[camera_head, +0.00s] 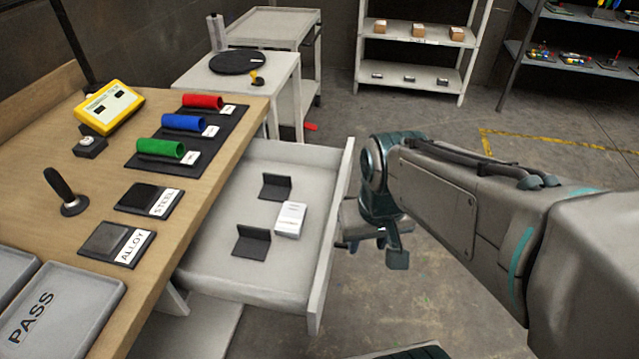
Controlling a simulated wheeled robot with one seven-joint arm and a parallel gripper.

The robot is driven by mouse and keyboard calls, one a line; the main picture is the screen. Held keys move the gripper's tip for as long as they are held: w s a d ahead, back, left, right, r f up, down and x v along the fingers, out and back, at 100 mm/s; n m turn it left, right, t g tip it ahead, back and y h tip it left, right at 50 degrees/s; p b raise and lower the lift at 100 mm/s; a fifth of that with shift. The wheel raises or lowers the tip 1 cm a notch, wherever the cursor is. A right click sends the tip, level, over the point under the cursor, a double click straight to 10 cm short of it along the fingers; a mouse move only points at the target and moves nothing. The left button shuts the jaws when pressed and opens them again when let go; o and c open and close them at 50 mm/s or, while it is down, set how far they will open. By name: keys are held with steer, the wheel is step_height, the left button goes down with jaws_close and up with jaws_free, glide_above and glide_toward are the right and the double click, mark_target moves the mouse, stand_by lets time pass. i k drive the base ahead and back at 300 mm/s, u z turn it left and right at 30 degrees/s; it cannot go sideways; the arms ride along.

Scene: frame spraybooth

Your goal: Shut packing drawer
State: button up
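The packing drawer (322,262) is a pale grey, shallow drawer. It is pulled well out from under the wooden workbench, toward the right. Inside it are a small white box (291,219) and two dark angled holders (276,187). My gripper (374,240) is at the outer side of the drawer's front panel, close to it. The panel partly hides the gripper's end, and I cannot tell whether they touch. The drawer's handle is not visible. The finger gap is not clear from here.
The workbench (228,140) holds red, blue and green rolls, a yellow device (108,106), label blocks and a PASS tray (62,312). A white cart (283,84) stands behind the drawer, shelves (417,80) farther back. The floor right of my arm is open.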

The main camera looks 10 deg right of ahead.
mark_target(293, 278)
steer(key=u, duration=0.8)
steer(key=k, duration=0.35)
steer(key=z, duration=0.9)
steer(key=k, duration=0.55)
steer(key=u, duration=0.5)
steer(key=i, duration=0.5)
